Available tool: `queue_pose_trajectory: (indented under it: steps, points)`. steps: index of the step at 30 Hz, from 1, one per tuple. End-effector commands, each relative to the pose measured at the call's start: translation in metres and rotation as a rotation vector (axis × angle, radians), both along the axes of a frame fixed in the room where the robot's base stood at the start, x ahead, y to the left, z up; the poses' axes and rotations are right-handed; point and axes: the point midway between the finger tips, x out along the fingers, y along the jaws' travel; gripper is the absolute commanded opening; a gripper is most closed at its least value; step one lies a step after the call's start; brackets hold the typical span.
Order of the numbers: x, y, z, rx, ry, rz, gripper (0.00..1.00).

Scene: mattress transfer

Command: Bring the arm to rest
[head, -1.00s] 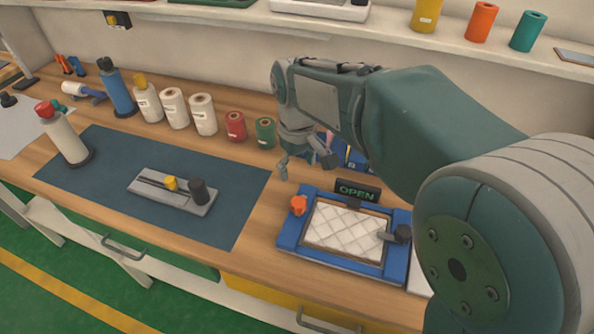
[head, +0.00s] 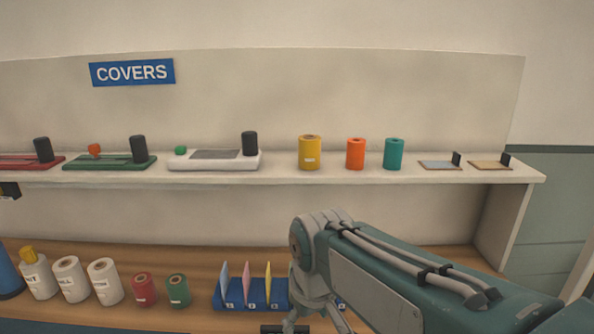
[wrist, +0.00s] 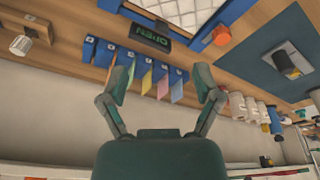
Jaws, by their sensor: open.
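My gripper (wrist: 163,78) is open and empty in the wrist view, with its two fingers well apart. In the head view my gripper (head: 308,325) hangs at the bottom edge and is partly cut off. My arm reaches in from the lower right, over the bench. In the wrist view, which is upside down, a row of blue dividers with coloured cards (wrist: 148,78) shows between the fingers; I cannot tell the distance.
A wall shelf (head: 400,178) holds several coloured cylinders and tool trays under a blue COVERS sign (head: 132,72). Bottles and rolls (head: 103,280) line the back of the bench at left. The blue card holder (head: 245,292) stands close beside my gripper.

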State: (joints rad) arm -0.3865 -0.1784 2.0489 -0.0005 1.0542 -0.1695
Motion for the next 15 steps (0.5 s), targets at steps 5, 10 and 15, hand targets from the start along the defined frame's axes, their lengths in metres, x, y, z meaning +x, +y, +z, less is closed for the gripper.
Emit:
queue_pose_trajectory:
  steps: [5,10,15]
  points:
    - [-0.027,-0.049,0.007,0.036,-0.069,-0.153,0.82]
    - [-0.055,-0.087,0.007,0.066,-0.135,-0.293,0.82]
    - [-0.085,-0.117,0.0,0.092,-0.201,-0.426,0.82]
